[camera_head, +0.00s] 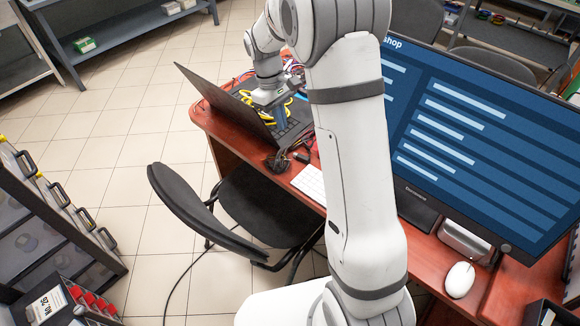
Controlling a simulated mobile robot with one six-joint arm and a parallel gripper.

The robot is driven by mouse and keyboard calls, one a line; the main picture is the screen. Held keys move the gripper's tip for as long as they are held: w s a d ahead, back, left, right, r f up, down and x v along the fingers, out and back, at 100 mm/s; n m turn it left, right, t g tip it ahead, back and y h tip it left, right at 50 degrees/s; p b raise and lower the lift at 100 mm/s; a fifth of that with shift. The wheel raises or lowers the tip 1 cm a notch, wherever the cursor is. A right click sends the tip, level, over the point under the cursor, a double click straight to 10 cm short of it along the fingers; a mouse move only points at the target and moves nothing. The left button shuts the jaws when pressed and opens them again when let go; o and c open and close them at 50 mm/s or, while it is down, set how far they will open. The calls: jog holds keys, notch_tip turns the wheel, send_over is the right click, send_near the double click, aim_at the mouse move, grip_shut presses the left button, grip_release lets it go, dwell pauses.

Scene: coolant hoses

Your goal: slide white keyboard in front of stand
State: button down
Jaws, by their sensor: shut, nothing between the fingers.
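The white keyboard (310,184) lies on the reddish wooden desk near its front edge, left of my arm. My arm hides its right part. My gripper (281,118) is at the far left of the desk, over or behind the open laptop, pointing down. It is shut and apart from the keyboard. Its fingertips are small and hard to make out among the cables there.
The open laptop (225,105) stands at the desk's left end with yellow and red hoses beside it. A white mouse (460,280) lies on the right. The monitor (480,140) fills the right side. A black chair (205,215) stands at the desk's front.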

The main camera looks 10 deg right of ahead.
aim_at(294, 175)
jog(key=x, duration=1.7)
jog(key=shift+p, duration=0.3)
jog(key=shift+d, duration=0.1)
